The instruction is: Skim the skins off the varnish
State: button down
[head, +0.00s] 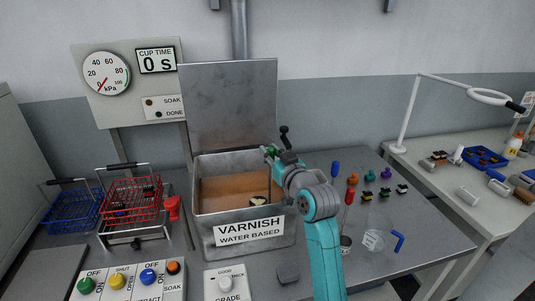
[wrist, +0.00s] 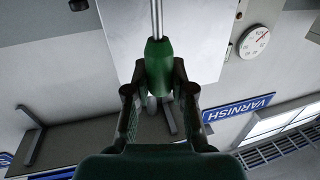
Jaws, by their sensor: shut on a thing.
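The open metal varnish tank (head: 220,222) holds brown liquid varnish (head: 225,190). My gripper (head: 273,154) is above the tank's right rear part. It is shut on the green handle (wrist: 158,65) of a tool with a thin metal rod (wrist: 157,18), seen in the wrist view between both fingers (wrist: 158,95). In the head view the rod runs down from the gripper into the tank. A pale patch with a dark edge (head: 258,202) shows at the varnish near the rod; I cannot tell if it is a skin or the tool's head.
The tank's lid (head: 230,105) stands raised behind it. A red basket (head: 132,200) and a blue basket (head: 72,212) are at left. A control panel (head: 130,283) is in front. A clear cup (head: 374,240), a blue angled piece (head: 398,241) and several coloured connectors (head: 369,195) lie at right.

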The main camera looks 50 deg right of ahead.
jog(key=shift+w+d+f, duration=0.1)
jog(key=shift+w+d, duration=0.55)
jog(key=shift+d, duration=0.2)
jog(key=shift+w+d+f, duration=0.65)
jog(key=shift+w+d, duration=0.15)
jog(key=shift+w, duration=0.15)
jog(key=shift+x, duration=2.65)
jog(key=shift+w+a, duration=2.9)
jog(key=shift+a, duration=0.7)
jog(key=s, duration=0.7)
jog(key=shift+d+r, duration=0.2)
jog(key=shift+d, duration=0.25)
